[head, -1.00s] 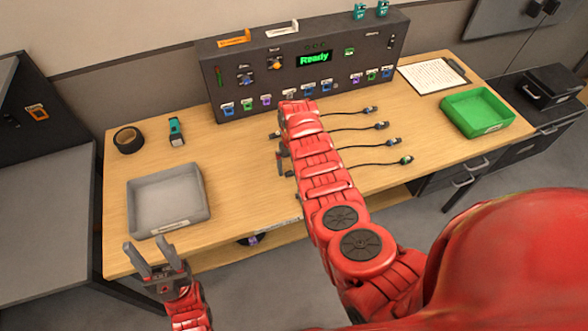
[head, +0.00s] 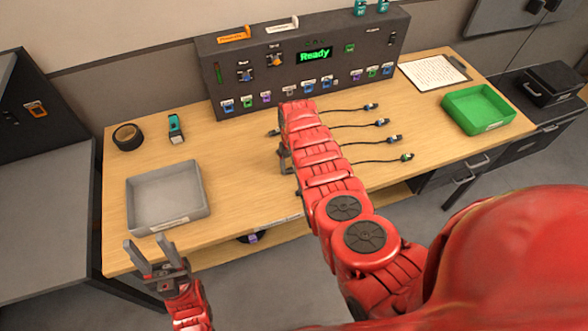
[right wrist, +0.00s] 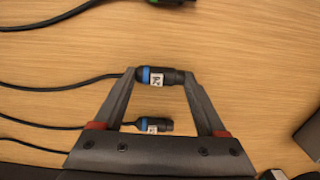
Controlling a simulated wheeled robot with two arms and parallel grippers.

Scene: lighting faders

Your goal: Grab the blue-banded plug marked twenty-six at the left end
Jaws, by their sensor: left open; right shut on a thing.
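My right gripper (right wrist: 160,80) is shut on a dark plug with a blue band (right wrist: 146,75); one finger is at each end of it. The plug has a small white label whose mark I cannot read surely, and its cable runs off to the left. A second blue-banded plug (right wrist: 150,124) lies closer to the gripper's body, between the fingers but apart from them. In the head view my right gripper (head: 285,157) is mostly hidden behind my red right arm. My left gripper (head: 151,252) is open and empty by the table's front edge, near the grey tray.
A plug with a green band (right wrist: 180,2) lies at the wrist view's top edge. Several cables with plugs (head: 381,123) lie right of my arm. The dark console (head: 240,105) stands behind; a grey tray (head: 205,190) is left, a green tray (head: 510,120) right.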

